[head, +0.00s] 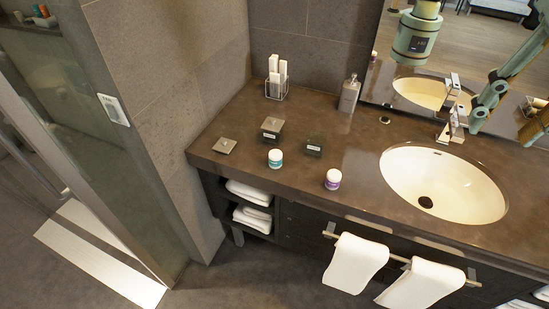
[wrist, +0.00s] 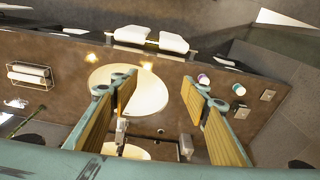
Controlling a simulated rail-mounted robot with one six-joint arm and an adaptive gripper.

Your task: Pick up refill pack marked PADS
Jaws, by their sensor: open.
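I cannot read PADS on anything, so I cannot tell which item is the refill pack. On the counter stand a white-topped jar with a teal band (head: 275,158) and one with a purple band (head: 333,180). Both also show in the wrist view, the purple one (wrist: 203,79) and the teal one (wrist: 239,89). Behind them are a dark labelled box (head: 271,127), a smaller dark labelled box (head: 314,147) and a flat grey square piece (head: 225,146). My gripper (wrist: 158,80) is open and empty over the basin area, left of the jars in the wrist view.
The sink basin (head: 443,184) and tap (head: 450,124) lie right of the jars. A soap dispenser (head: 349,94) and wire holder with white packs (head: 277,78) stand at the back. White towels (head: 356,262) hang in front. The counter between jars and basin is clear.

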